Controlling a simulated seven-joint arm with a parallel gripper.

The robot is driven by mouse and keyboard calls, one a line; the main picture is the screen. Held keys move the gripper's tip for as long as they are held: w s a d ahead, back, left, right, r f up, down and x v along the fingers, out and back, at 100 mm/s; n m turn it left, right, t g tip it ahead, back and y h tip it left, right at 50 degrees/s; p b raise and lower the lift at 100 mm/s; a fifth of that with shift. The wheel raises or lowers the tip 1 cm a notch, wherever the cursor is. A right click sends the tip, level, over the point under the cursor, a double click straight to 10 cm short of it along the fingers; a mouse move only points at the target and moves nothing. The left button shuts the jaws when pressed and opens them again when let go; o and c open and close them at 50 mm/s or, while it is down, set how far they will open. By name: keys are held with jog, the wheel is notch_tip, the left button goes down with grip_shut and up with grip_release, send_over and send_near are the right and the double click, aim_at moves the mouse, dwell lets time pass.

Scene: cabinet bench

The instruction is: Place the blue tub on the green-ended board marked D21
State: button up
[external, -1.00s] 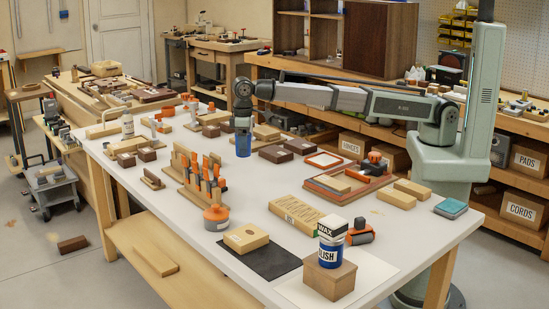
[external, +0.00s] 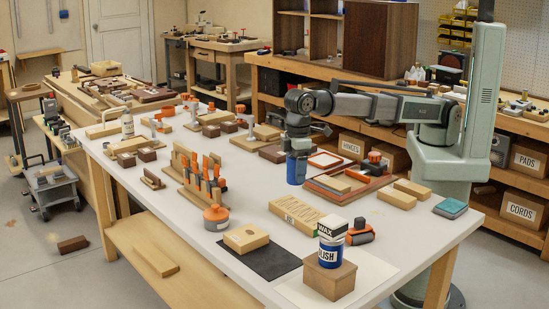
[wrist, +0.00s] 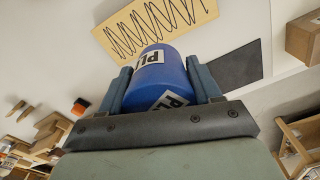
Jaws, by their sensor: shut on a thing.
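The blue tub (external: 296,171) hangs below my gripper (external: 297,152) in the external view, over the middle of the table. In the wrist view the tub (wrist: 158,78), with white labels reading "PL", sits between the two fingers of my gripper (wrist: 163,85), which is shut on it. A pale wooden board (external: 297,212) with dark zigzag lines and a marked, greenish near end lies flat in front of the tub, apart from it. The board also shows in the wrist view (wrist: 150,28), beyond the tub. Its mark is too small to read surely.
A blue polish can (external: 331,254) with a wax tin on it stands on a wooden block, front right. A tray (external: 345,187) with a wooden piece lies right of the tub. A rack of orange-handled tools (external: 200,180) stands left. White tabletop (external: 256,190) is bare between rack and tub.

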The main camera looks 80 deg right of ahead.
jog(key=shift+s+d+r+m, duration=0.1)
jog(key=shift+s+d+m, duration=0.25)
jog(key=shift+s, duration=0.2)
jog(key=shift+s+d+m, duration=0.3)
jog(key=shift+m, duration=0.55)
jog(key=shift+d+m, duration=0.1)
jog(key=shift+m, duration=1)
send_near(301, 210)
jog(key=shift+a+f, duration=0.1)
jog(key=shift+f, duration=1.25)
jog(key=shift+a+f, duration=0.15)
jog(key=shift+f, duration=1.25)
jog(key=shift+f, duration=0.15)
jog(key=o, duration=1.1)
jog(key=shift+o, duration=0.2)
notch_tip(301, 210, up, 12)
jog(key=shift+r, duration=0.15)
